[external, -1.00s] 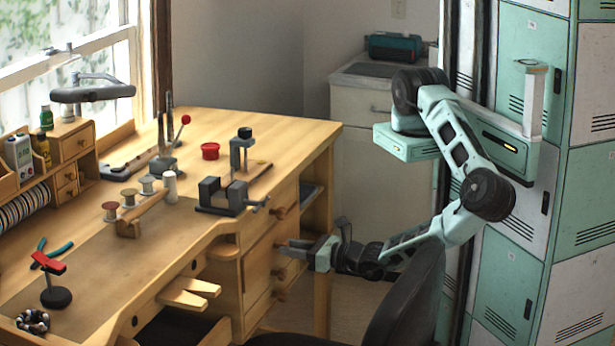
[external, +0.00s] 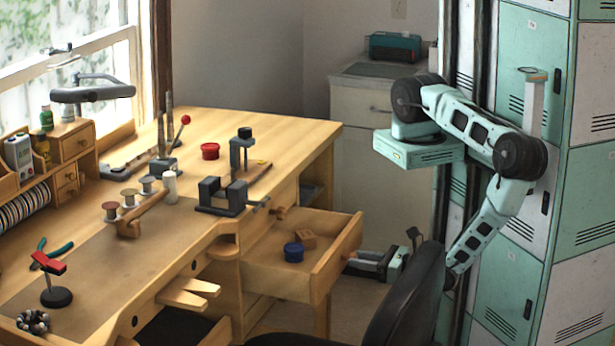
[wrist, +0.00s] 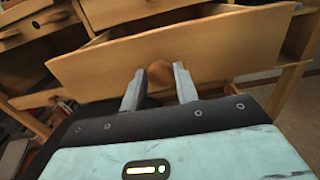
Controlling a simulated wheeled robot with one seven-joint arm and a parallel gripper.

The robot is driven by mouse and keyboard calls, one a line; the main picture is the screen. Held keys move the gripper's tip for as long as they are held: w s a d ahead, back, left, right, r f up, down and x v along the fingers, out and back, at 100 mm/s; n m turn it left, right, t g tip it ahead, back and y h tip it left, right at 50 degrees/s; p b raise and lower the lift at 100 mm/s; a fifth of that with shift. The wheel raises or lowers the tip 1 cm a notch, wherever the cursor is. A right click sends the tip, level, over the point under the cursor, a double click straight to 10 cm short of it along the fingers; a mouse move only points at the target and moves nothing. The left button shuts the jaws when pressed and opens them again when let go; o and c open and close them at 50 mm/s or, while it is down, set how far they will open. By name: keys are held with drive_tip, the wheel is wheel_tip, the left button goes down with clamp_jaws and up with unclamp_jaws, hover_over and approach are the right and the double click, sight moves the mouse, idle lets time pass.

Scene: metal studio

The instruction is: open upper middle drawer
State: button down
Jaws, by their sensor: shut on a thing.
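My gripper (wrist: 158,82) is shut on this knob, one grey finger on each side. In the external view my gripper (external: 352,259) is at the drawer's front, low beside the chair. A blue round thing (external: 293,252) and a small brown block (external: 307,238) lie inside the drawer.
A dark chair back (external: 405,300) stands close in front of my gripper. The workbench top (external: 270,130) holds a vise (external: 222,196) and other tools. Green and white lockers (external: 590,200) stand behind my arm at the right.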

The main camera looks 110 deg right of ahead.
drive_tip(key=shift+s+a, duration=0.15)
drive_tip(key=c, duration=1.1)
unclamp_jaws()
drive_tip(key=shift+o, duration=0.2)
drive_tip(key=shift+r, duration=0.15)
wheel_tip(320, 180, up, 10)
drive_tip(key=p, duration=0.8)
